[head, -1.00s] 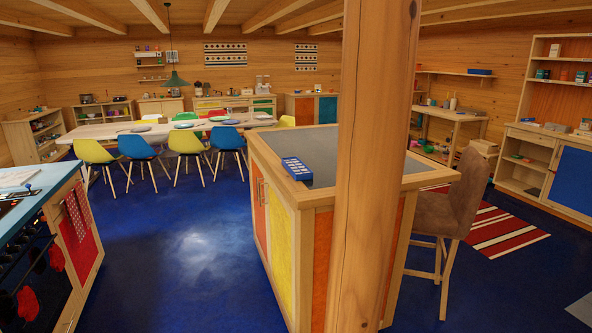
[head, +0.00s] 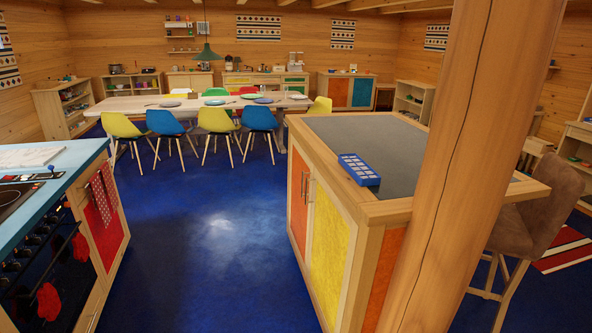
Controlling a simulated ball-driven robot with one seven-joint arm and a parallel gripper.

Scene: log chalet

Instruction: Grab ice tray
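The ice tray (head: 359,169) is blue with pale square cells. It lies flat on the grey top of the kitchen island (head: 330,128), near the front left edge, just left of a thick wooden post. My gripper does not show in the head view, so I cannot see its fingers. Nothing covers the tray.
The wooden post (head: 455,170) stands close in front of the island's right part. A brown bar chair (head: 540,215) stands right of it. A stove counter (head: 50,200) is at the left. Blue floor (head: 215,235) is free between counter and island. A dining table (head: 190,106) with chairs stands behind.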

